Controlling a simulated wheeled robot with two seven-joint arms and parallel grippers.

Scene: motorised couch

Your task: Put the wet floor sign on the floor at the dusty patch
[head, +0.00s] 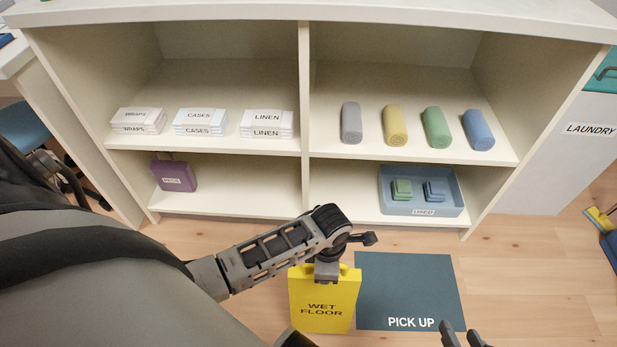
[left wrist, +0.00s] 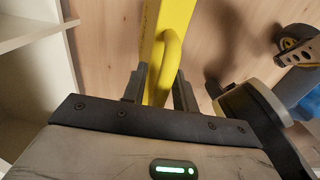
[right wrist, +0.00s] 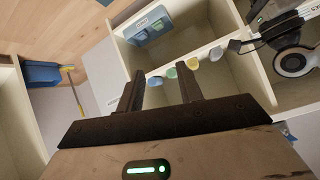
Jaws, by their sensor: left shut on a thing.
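The yellow wet floor sign (head: 323,293) is folded and roughly upright at the left edge of the dark "PICK UP" mat (head: 410,285). My left gripper (head: 327,272) is shut on its top handle. In the left wrist view the yellow handle (left wrist: 168,60) runs between the fingers of the left gripper (left wrist: 158,90). I cannot tell whether the sign's foot touches the floor. My right gripper (head: 462,338) shows only its fingertips at the bottom edge. In the right wrist view the right gripper (right wrist: 160,92) is open and empty. No dusty patch is recognisable in these views.
A cream shelf unit (head: 304,100) stands just beyond, with linen packs, rolled towels, a purple box (head: 174,176) and a blue bin (head: 422,210). A laundry unit (head: 575,150) is at the right. Wood floor (head: 530,280) lies bare right of the mat.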

